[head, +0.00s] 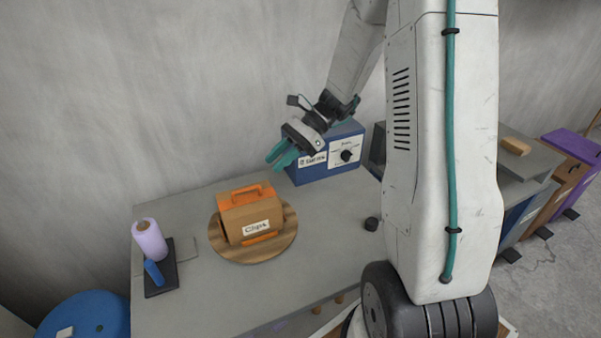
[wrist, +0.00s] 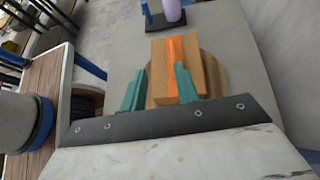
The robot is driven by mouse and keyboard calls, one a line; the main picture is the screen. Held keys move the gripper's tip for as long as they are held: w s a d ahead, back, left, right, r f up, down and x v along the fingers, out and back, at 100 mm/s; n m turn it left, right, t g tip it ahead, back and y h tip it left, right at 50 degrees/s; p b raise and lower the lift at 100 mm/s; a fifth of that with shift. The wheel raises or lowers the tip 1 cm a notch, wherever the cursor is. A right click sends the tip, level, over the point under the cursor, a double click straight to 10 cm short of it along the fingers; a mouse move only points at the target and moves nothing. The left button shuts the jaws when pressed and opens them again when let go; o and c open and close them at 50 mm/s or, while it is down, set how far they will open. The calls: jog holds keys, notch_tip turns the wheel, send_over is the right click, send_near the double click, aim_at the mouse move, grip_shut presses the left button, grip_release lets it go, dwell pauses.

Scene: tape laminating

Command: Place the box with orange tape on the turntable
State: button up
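The box with orange tape (head: 250,212) is brown cardboard with an orange handle, orange tape and a white label. It stands upright on the round wooden turntable (head: 281,240) on the grey table. It also shows in the wrist view (wrist: 163,72), with part of the turntable (wrist: 211,75) around it. My gripper (head: 278,156) is above and behind the box to the right, apart from it in the head view. Its two teal fingers are spread in the wrist view (wrist: 158,84), with nothing held between them.
A lilac film roll (head: 149,241) and blue-handled tool stand on a dark base left of the turntable. A blue control box (head: 330,157) stands behind right. A small black knob (head: 371,224) is on the table. The table's front left is clear.

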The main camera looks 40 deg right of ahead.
jog(key=s+a+r+n+g+h, duration=0.2)
jog(key=s+a+r+n+h, duration=0.45)
jog(key=s+r+n, duration=0.55)
jog(key=s+n+t+h, duration=0.2)
jog(key=s+n+h, duration=0.3)
jog(key=s, duration=0.8)
jog(key=shift+d+r+n+t, duration=0.3)
jog(key=shift+r+n, duration=0.05)
jog(key=shift+n, duration=0.85)
